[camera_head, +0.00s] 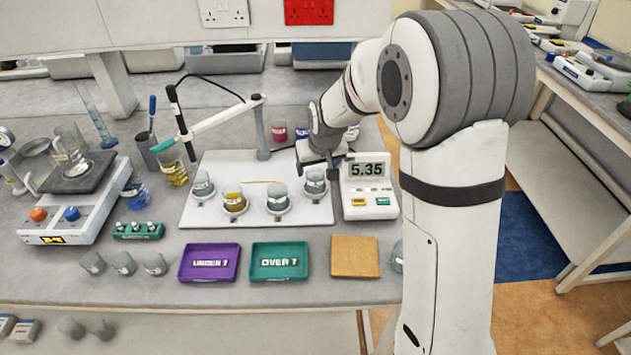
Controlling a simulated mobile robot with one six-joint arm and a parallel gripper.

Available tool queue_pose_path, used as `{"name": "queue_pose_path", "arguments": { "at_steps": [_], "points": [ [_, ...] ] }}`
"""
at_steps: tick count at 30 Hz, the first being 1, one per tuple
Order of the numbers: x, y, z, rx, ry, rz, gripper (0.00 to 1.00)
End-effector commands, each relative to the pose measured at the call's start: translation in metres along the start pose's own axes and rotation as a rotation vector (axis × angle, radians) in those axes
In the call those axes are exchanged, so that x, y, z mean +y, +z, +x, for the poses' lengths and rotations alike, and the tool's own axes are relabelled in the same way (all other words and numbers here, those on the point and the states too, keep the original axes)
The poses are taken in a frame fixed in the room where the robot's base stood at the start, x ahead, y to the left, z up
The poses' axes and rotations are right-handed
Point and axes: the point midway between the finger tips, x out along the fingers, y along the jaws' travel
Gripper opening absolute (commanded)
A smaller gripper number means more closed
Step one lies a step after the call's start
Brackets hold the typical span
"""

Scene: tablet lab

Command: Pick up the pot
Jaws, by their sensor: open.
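Several small labelled pots stand in holders on a white board in the middle of the bench. My gripper (322,168) is lowered from the right, right at the rightmost pot. It is open, but its fingers are small and partly hidden by my wrist. I cannot tell whether the fingers stand around the pot or just above or behind it.
A meter reading 5.35 (366,170) stands close right of my gripper. A probe arm (215,122) reaches over the board's back. In front lie a purple tray (210,276), a green tray (279,277) and a tan square (355,257). Grey cups (123,263) stand at front left.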

Motion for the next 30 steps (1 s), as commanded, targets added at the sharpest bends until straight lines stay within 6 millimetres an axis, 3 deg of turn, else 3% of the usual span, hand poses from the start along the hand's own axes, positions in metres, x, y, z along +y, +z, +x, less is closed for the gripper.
{"name": "queue_pose_path", "arguments": {
  "at_steps": [15, 24, 30],
  "points": [
    [-0.002, 0.004, 0.060, -0.003, 0.000, -0.001, 0.73],
    [-0.002, 0.004, 0.065, -0.001, 0.000, -0.001, 0.73],
    [-0.002, 0.004, 0.065, -0.001, -0.001, -0.001, 0.57]
  ]
}}
